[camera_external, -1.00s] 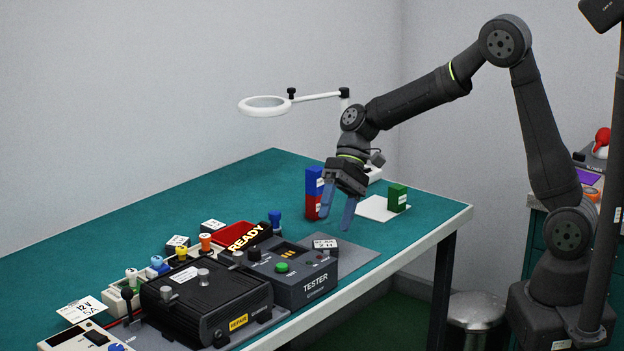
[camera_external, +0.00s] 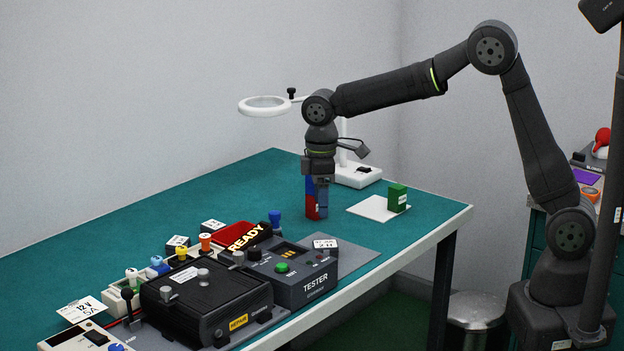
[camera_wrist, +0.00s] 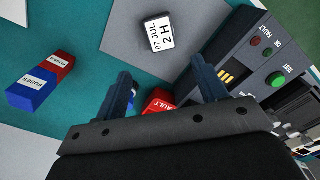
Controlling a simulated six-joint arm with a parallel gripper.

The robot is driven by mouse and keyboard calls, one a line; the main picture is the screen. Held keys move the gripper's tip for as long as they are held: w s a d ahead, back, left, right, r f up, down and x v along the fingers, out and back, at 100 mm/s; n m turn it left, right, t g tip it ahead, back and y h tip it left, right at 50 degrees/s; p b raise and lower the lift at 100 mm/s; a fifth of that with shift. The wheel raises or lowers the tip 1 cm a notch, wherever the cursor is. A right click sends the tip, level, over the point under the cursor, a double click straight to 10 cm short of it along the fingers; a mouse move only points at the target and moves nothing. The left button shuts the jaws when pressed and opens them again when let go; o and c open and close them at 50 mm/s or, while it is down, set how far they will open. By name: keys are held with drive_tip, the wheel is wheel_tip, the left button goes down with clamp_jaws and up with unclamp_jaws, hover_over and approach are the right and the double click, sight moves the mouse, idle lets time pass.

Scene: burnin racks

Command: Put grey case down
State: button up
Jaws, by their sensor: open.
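My gripper (camera_external: 318,208) points down with nothing between its fingers. In the outside view it overlaps the blue and red fuse boxes (camera_external: 312,211). In the wrist view my gripper (camera_wrist: 160,90) has its blue fingers spread, and the fuse boxes (camera_wrist: 42,80) lie apart from them to the left. A dark case (camera_external: 205,305) with a yellow REPAIR label sits at the front left beside the tester. I cannot tell whether it is the grey case. The dark grey tester (camera_external: 300,265) stands to its right, and shows at right in the wrist view.
A grey mat (camera_external: 355,254) with a white-topped 2 H block (camera_external: 325,244) lies by the tester. A READY sign (camera_external: 249,237), red tray (camera_external: 222,231) and several coloured knobs stand behind the tester. A green block (camera_external: 397,197) is on a white sheet. Far-left teal bench is clear.

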sight(320, 244)
wheel_tip(320, 244, down, 10)
drive_tip(key=shift+s+a+f, duration=0.1)
drive_tip(key=shift+s+f, duration=0.05)
drive_tip(key=shift+f, duration=0.05)
drive_tip(key=c, duration=1.2)
drive_tip(key=shift+r, duration=0.15)
